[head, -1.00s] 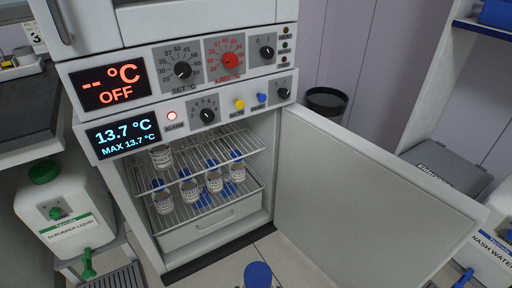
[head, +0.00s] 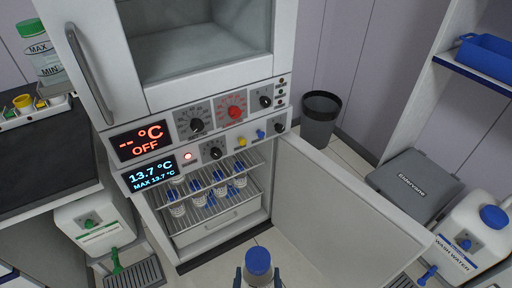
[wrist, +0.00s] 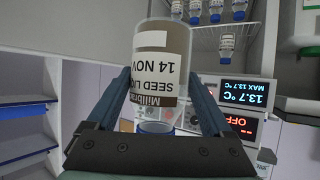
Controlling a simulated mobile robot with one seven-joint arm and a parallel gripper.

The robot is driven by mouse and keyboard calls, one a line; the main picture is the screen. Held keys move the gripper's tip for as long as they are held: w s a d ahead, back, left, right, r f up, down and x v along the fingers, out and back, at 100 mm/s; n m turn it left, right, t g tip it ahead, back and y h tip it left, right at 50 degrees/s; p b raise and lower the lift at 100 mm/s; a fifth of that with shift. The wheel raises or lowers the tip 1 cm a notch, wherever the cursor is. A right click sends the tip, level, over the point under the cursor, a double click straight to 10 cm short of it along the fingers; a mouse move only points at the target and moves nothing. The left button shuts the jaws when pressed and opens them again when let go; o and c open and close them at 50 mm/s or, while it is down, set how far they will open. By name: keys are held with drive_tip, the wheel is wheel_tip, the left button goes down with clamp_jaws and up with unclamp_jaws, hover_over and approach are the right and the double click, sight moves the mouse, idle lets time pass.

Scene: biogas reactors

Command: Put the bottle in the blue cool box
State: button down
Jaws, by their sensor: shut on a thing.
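My gripper (head: 258,280) is at the bottom centre of the head view, shut on a bottle with a blue cap (head: 258,262). In the wrist view the bottle (wrist: 160,65) is between the two fingers, upside down in the picture. It has brown contents and a white label reading "SEED LI..." and "14 NOV". Its blue cap shows low between the fingers. I see no box that is clearly a blue cool box. A grey lidded box (head: 414,186) stands on the floor at the right.
The open fridge (head: 205,225) holds several similar bottles on wire shelves. Its white door (head: 345,210) swings out to the right. A dark bin (head: 319,120) stands behind it. A blue tray (head: 485,58) is on the right shelf. A wash water container (head: 475,235) stands at the lower right.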

sight(258, 271)
drive_tip(key=r+p, duration=0.8)
drive_tip(key=p, duration=0.1)
drive_tip(key=s+r+p, duration=0.1)
drive_tip(key=r+p, duration=0.3)
drive_tip(key=shift+a, duration=0.15)
drive_tip(key=shift+a+f, duration=0.1)
